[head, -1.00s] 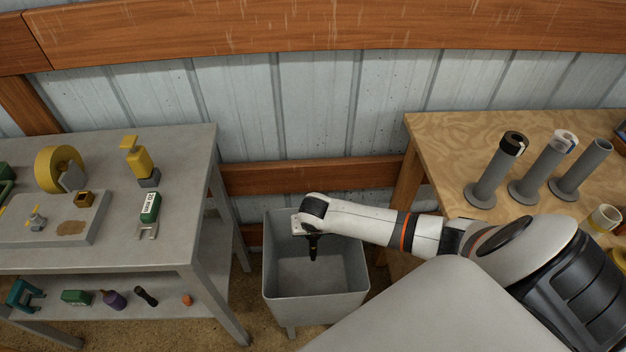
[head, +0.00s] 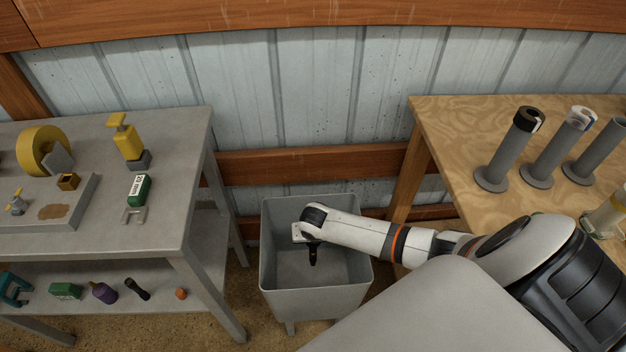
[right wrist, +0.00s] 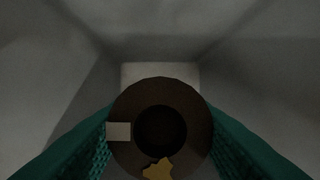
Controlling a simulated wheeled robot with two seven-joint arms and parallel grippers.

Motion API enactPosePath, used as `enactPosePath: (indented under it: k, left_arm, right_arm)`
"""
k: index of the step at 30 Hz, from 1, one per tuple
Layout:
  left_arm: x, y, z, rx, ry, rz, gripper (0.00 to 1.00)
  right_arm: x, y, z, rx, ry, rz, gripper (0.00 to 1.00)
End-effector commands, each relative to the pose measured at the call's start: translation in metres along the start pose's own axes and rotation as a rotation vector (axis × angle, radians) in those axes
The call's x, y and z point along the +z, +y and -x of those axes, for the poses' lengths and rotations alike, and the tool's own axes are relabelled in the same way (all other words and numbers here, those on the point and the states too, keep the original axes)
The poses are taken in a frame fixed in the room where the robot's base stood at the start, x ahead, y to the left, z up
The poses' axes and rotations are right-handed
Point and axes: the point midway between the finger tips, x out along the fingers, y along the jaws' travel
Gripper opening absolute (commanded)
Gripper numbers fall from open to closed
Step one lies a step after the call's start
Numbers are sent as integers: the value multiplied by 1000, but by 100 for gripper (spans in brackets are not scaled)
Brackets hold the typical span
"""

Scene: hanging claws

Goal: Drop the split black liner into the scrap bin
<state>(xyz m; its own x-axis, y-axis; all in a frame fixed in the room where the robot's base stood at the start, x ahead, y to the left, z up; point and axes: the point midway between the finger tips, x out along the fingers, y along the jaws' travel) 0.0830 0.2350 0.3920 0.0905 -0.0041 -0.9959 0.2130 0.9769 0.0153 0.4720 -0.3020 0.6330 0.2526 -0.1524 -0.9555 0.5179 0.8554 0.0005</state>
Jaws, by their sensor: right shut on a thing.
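A dark brown-black ring-shaped liner (right wrist: 196,112) shows end-on in the right wrist view, with a round hole, a pale rectangular patch at its left and a yellowish patch at its lower edge. I cannot make out a split in it. My right gripper (head: 313,257) is shut on it, with a teal pad on each side in the wrist view. The gripper points down within the opening of the grey scrap bin (head: 315,303). Grey bin walls surround the liner in the wrist view. The left gripper is not in view.
A grey table (head: 120,240) with a yellow tape roll, tools and a lower shelf stands left. A wooden table (head: 455,125) at right bears grey posts (head: 505,150), one topped by a black ring (head: 527,119). A wall stands behind the bin.

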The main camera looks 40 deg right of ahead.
Motion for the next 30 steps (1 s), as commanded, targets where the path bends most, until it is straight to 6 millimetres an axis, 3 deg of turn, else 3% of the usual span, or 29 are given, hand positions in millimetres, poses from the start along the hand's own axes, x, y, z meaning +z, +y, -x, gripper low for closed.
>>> enactPosePath:
  k: [30]
  left_arm:
    - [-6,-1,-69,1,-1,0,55]
  right_arm:
    - [-29,0,-95,1,0,0,0]
